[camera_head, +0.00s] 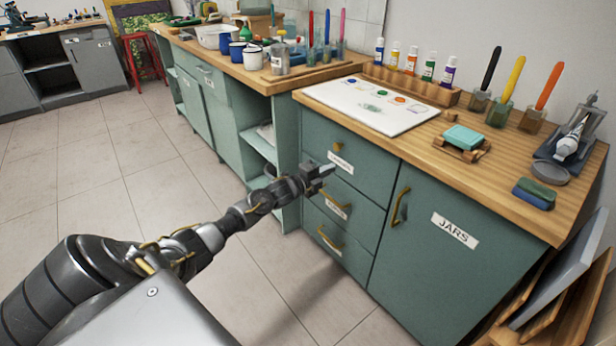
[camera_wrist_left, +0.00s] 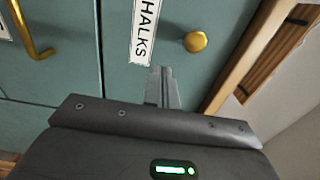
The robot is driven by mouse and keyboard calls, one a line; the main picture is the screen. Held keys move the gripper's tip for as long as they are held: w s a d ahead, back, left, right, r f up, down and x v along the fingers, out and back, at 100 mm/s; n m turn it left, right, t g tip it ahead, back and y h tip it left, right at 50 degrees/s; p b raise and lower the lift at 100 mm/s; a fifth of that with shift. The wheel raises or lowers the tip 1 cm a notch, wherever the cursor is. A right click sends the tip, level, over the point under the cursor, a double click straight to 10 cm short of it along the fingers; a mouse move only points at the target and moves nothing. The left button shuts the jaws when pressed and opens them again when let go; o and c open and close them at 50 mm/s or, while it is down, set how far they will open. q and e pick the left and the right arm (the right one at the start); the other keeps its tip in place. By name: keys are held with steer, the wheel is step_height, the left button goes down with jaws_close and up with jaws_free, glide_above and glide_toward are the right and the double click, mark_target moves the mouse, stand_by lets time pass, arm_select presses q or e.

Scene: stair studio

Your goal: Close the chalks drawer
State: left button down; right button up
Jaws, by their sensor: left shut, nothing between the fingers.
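The chalks drawer (camera_head: 362,165) is the top green drawer of the cabinet under the worktop. It has a round brass knob (camera_head: 338,147) and a white label (camera_head: 341,162). Its front looks flush or nearly flush with the cabinet; I cannot tell if a small gap is left. My left gripper (camera_head: 322,169) is shut and empty, with its tips at the drawer front beside the label. In the left wrist view the shut fingers (camera_wrist_left: 161,86) point at the drawer front below the CHALKS label (camera_wrist_left: 145,30) and knob (camera_wrist_left: 195,41). Contact is not clear. My right gripper is out of view.
Two lower drawers (camera_head: 335,203) with brass handles sit below, and a JARS door (camera_head: 440,240) is to the right. The worktop (camera_head: 480,185) holds paints, brushes, a white board (camera_head: 370,105) and a green sponge (camera_head: 464,137). An open shelf (camera_head: 262,145) is left; the tiled floor is clear.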

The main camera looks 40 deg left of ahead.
arm_select(q)
steer(key=v, duration=0.7)
steer(key=shift+s+f, duration=0.3)
steer(key=shift+s, duration=0.05)
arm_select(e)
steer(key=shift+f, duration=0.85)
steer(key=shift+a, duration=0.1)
